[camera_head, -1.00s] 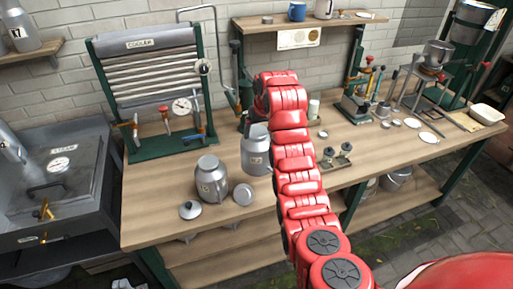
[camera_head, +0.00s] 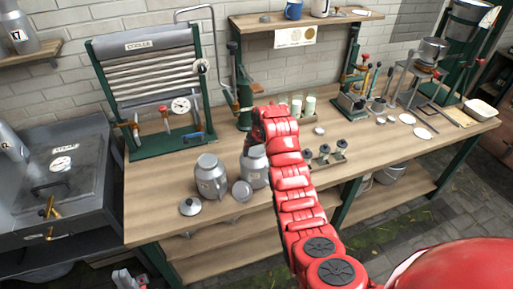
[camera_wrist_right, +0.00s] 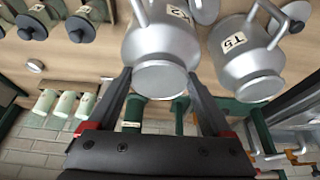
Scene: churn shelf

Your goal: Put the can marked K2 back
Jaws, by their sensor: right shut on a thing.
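A grey metal can (camera_head: 255,167) stands upright at the front of the bench, partly behind my right arm. In the right wrist view this can (camera_wrist_right: 162,48) sits between the fingers of my right gripper (camera_wrist_right: 159,77), which is shut on it. Its label (camera_wrist_right: 180,13) is cut by the top edge; it seems to end in 2, and I cannot read it fully. I cannot tell whether its base touches the bench. A second can (camera_head: 210,178), with its own label (camera_wrist_right: 235,41), stands just left of it. My left gripper (camera_head: 128,279) is barely visible at the bottom edge.
Two round lids, one (camera_head: 190,206) in front of the second can and one (camera_head: 242,191) between the cans, lie close by. A cooler (camera_head: 150,90) stands behind. Small dark-lidded pots (camera_head: 325,153) are to the right. Bare bench (camera_head: 155,180) shows at left.

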